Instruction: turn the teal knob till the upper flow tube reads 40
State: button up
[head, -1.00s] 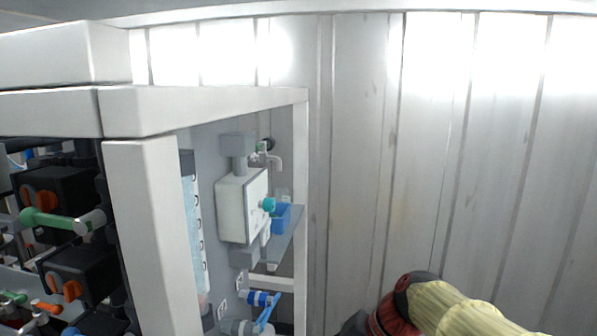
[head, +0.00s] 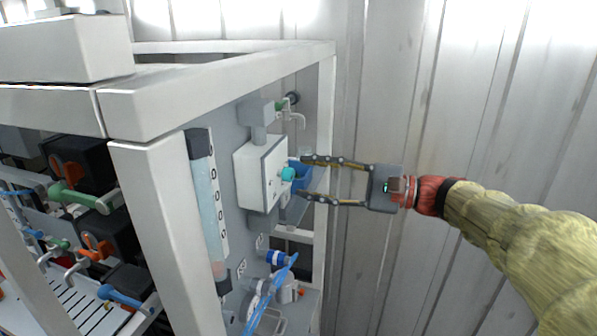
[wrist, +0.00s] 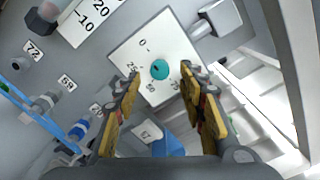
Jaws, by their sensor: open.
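The teal knob (head: 287,174) sits on the front of a white box (head: 257,176) fixed to the grey panel. In the wrist view the knob (wrist: 160,69) is at the centre of a dial face (wrist: 150,45) with printed numbers around it. My gripper (head: 304,177) is open, its fingers (wrist: 160,88) either side of the knob in the picture and apart from it. A flow tube (head: 207,205) with light blue content stands on the panel left of the box. Its scale is too small to read in the head view; the wrist view shows only part of a scale (wrist: 92,22).
A white frame post (head: 326,170) stands right of the panel, near my fingers. A blue container (head: 300,177) is behind the gripper. Ribbed wall fills the right side.

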aim_at(293, 175)
jog(key=shift+p+x, duration=0.35)
jog(key=shift+x, duration=1.35)
jog(key=shift+c, duration=0.5)
grip_shut()
